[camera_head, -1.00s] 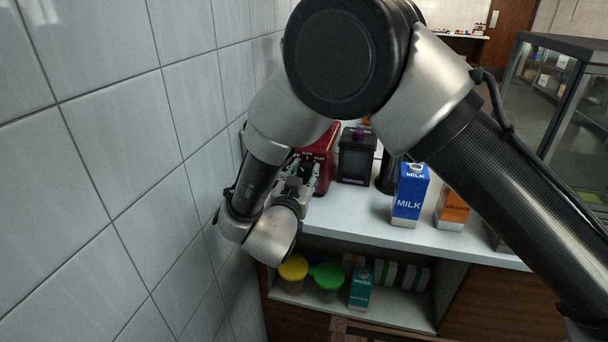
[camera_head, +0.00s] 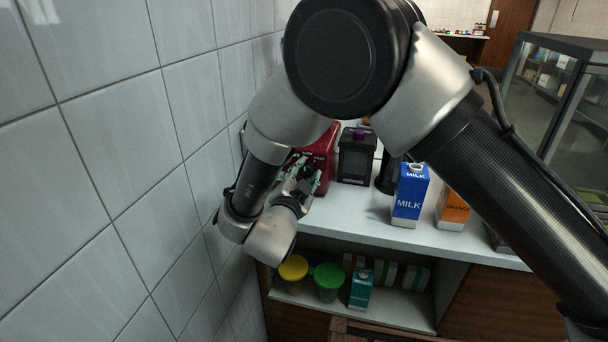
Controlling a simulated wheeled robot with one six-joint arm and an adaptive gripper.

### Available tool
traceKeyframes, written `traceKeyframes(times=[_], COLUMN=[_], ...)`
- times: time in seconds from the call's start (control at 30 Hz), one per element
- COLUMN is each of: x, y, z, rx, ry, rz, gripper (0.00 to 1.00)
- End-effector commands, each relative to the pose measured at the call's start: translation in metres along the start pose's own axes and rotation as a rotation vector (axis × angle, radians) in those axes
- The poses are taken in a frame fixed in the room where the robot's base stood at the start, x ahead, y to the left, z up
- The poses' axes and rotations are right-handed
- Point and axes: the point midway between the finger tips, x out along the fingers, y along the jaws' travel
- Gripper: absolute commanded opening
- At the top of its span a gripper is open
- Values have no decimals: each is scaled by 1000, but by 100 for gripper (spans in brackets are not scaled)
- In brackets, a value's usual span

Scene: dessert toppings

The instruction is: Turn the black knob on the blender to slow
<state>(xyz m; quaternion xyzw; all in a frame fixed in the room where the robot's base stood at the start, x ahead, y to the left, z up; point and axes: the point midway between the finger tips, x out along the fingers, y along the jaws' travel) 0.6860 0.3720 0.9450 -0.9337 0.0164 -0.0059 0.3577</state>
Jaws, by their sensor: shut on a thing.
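The blender (camera_head: 327,158) appears to be the red appliance on the counter by the tiled wall, with small pale lettering on its front. My gripper (camera_head: 304,170) is right at its front, tilted, and shut on the black knob. The knob itself is hidden behind my fingers, so its setting cannot be read. My arm covers the upper and left parts of the blender.
A black container with a purple top (camera_head: 356,158) stands just right of the blender. A blue milk carton (camera_head: 409,197) and an orange carton (camera_head: 452,208) stand further right. The tiled wall (camera_head: 120,150) is close on the left. A shelf below holds cups and boxes.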

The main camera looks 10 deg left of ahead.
Motion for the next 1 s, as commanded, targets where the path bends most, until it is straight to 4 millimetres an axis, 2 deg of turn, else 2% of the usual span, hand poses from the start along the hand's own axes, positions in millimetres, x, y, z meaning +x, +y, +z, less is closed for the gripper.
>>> traceKeyframes(times=[0.63, 0.67, 0.77, 1.0], x=[0, 0, 0, 0], y=[1, 1, 0, 0], z=[0, 0, 0, 0], rx=[53, 53, 53, 53], ry=[0, 0, 0, 0], rz=[1, 1, 1, 0], gripper=[12, 41, 58, 58])
